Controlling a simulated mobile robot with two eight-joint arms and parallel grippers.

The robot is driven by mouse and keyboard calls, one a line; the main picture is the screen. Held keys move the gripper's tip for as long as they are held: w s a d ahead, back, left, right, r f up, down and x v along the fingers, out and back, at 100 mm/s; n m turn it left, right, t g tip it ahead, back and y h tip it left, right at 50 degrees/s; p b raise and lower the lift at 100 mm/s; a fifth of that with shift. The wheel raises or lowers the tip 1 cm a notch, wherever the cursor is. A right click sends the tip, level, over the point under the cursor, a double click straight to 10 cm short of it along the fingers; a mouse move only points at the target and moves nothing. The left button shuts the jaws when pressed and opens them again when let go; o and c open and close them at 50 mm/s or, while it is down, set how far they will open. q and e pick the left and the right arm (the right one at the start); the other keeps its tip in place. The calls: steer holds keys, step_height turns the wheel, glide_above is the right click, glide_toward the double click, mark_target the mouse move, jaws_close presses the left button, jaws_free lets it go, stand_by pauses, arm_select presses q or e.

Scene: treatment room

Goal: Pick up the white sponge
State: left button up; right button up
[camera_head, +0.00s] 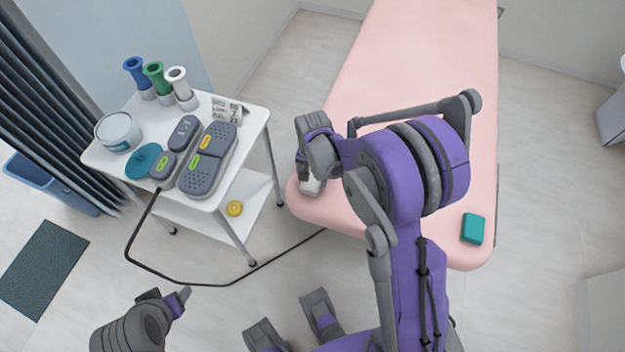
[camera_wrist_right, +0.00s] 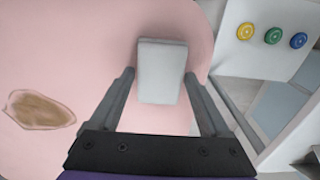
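The white sponge (camera_wrist_right: 161,72) is a pale block on the pink treatment table. In the right wrist view it lies between my right gripper's two fingers (camera_wrist_right: 159,78). The fingers are apart, one along each side, with narrow gaps at the tips. In the head view a pale end of the sponge (camera_head: 310,187) shows below my right gripper (camera_head: 312,160), which hides the rest. My left gripper (camera_head: 172,298) is low at the left, away from the sponge, and its opening is unclear.
The pink table (camera_head: 415,60) also holds a teal block (camera_head: 472,229) and a brown stain (camera_wrist_right: 40,109). A white trolley (camera_head: 250,122) at left carries a grey device (camera_head: 209,160), a tub (camera_head: 118,132) and coloured holders. A black cable (camera_head: 205,285) crosses the floor area.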

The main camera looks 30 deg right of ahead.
mark_target(312, 179)
steer(key=c, duration=0.9)
step_height(312, 179, up, 10)
steer(key=p, duration=0.1)
